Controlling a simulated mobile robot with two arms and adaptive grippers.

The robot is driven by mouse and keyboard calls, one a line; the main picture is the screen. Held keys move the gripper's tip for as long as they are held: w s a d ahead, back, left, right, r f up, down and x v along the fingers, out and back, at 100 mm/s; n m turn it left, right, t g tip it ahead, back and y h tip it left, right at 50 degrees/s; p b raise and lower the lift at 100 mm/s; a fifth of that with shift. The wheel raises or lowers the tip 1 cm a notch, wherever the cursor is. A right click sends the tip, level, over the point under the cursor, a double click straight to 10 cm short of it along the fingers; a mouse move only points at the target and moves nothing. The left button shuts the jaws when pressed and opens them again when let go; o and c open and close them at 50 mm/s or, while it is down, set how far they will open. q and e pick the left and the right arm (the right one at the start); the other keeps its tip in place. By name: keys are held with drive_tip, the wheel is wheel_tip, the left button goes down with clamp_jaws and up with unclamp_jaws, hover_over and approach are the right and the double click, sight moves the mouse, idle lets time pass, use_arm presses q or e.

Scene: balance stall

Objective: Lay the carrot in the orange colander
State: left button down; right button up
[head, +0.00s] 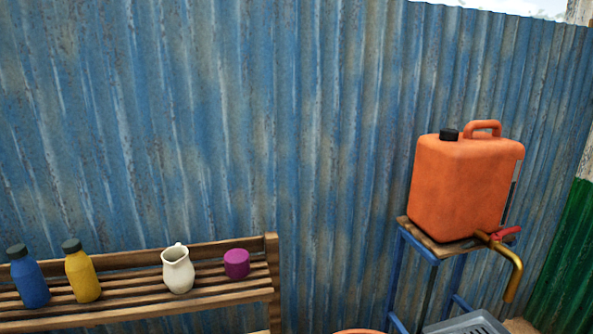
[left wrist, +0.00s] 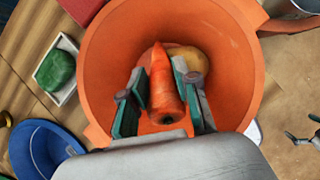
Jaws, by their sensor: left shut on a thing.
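The carrot (left wrist: 163,85) is orange and lies lengthwise between the fingers of my left gripper (left wrist: 161,88) in the left wrist view. The gripper is shut on it, with its blunt dark-centred end towards me. The orange colander (left wrist: 92,60) is behind and around the carrot in this view; the carrot is over or inside its bowl. I cannot tell whether it touches the bottom. Part of a gripper-like thing (left wrist: 302,139), perhaps my right gripper, shows small at the right edge. Neither gripper shows in the head view.
A tan round thing (left wrist: 190,62) lies in the colander, partly hidden. Left of the colander are a white tray (left wrist: 68,50) with a green thing (left wrist: 55,70) and a blue bowl (left wrist: 22,150). The head view shows a bench (head: 225,300) and an orange jerrycan (head: 462,190).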

use_arm(q)
drive_tip(key=c, duration=0.8)
unclamp_jaws()
